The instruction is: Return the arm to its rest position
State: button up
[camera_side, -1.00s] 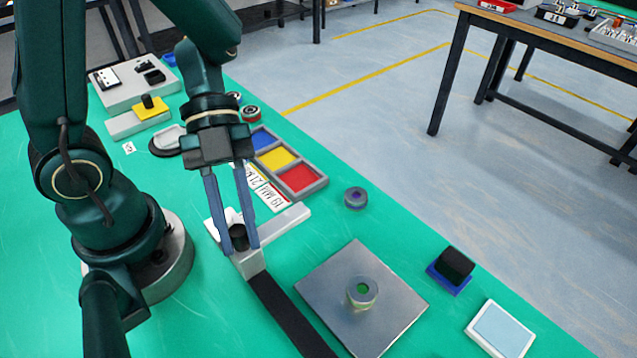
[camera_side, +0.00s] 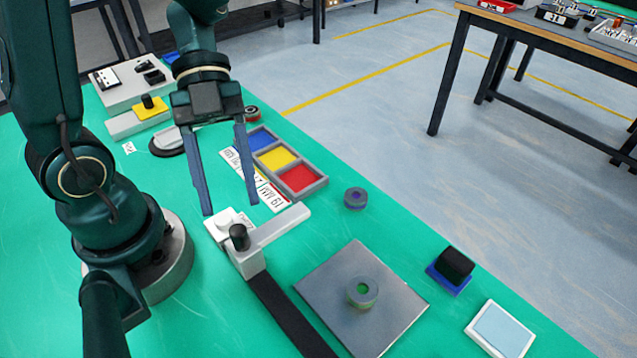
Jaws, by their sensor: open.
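My gripper (camera_side: 231,208) is open and empty, its two long blue-grey fingers spread wide and pointing down. It hangs above the white end of a mini conveyor, apart from it as far as this view shows. My arm reaches down to it from the upper left. Below the fingers is a white piece with a long arm (camera_side: 277,229) and a black upright knob (camera_side: 239,237). A dark belt strip (camera_side: 288,315) runs from it toward the bottom edge.
A grey metal plate (camera_side: 325,291) carries a ring-shaped part with a green centre (camera_side: 362,292). A dark spool (camera_side: 355,198), a black block on a blue base (camera_side: 454,266), a white-framed pad (camera_side: 501,329) and a blue-yellow-red tray (camera_side: 322,182) lie around.

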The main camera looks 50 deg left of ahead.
jog(key=shift+r, duration=0.2)
jog(key=w+d+r+n+t+h, duration=0.1)
jog(key=w+d+r+n+t, duration=0.35)
jog(key=w+r+t, duration=0.65)
jog(key=w+a+r+n+t+y, duration=0.5)
jog(key=w+r+n+t+y, duration=0.1)
jog(key=n+t, duration=0.15)
jog(key=s+a+f+n+g+y, duration=0.2)
jog(key=s+a+f+n+y, duration=0.15)
jog(key=a+n+y, duration=0.35)
jog(key=s+d+f+n+g+h, duration=0.3)
jog(key=s+f+g, duration=0.4)
jog(key=s, duration=0.4)
jog(key=shift+d+f+n+h, duration=0.3)
jog(key=shift+d+f, duration=0.4)
jog(key=shift+f, duration=0.15)
